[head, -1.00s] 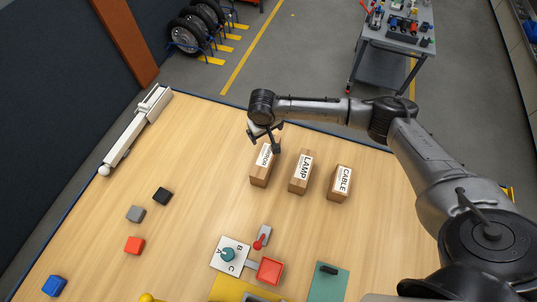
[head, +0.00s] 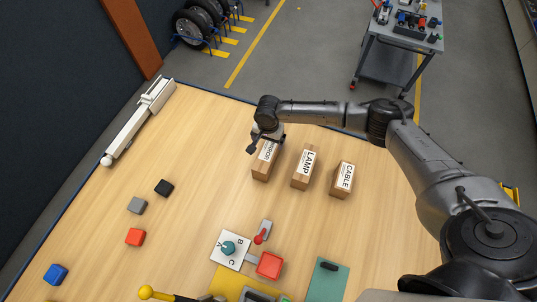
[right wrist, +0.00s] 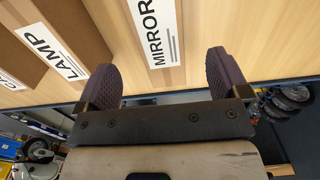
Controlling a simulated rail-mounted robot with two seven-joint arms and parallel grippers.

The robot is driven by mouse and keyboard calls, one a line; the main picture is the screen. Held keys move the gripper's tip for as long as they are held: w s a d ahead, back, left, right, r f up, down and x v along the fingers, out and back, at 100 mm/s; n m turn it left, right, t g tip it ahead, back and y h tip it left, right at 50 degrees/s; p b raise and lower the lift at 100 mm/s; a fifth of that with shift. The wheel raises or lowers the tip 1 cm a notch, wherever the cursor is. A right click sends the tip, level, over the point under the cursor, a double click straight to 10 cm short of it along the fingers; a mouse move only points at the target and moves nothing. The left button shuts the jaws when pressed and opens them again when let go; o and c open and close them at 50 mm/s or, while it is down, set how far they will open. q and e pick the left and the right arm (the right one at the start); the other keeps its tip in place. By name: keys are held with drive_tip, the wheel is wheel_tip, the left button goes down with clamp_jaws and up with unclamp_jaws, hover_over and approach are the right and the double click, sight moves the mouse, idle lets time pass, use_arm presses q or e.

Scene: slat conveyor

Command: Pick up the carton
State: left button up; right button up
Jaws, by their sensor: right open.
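Three brown cartons stand in a row on the wooden table: the MIRROR carton (head: 262,171), the LAMP carton (head: 302,180) and the CABLE carton (head: 341,189). My right gripper (head: 267,142) is open at the far end of the MIRROR carton and hides part of its top. In the right wrist view, the MIRROR label (right wrist: 153,32) shows between and beyond the two spread fingers (right wrist: 163,80). The LAMP carton (right wrist: 70,35) is to the left there. I cannot tell how high the fingers are above the MIRROR carton. My left gripper is not in view.
Black, grey, red and blue blocks (head: 135,237) lie at the left. A dial panel (head: 222,258), red lever (head: 260,237), red box (head: 269,265) and green plate (head: 328,280) are at the front. A pale bar-shaped device (head: 135,125) lies along the left edge. The table centre is clear.

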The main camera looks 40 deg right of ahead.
sight(268, 149)
drive_tip(key=shift+s+f+b, duration=0.1)
drive_tip(key=shift+f+b, duration=0.25)
drive_tip(key=shift+f, duration=3.2)
drive_tip(key=shift+c, duration=0.2)
drive_tip(key=c, duration=1.2)
drive_tip(key=shift+r, duration=0.15)
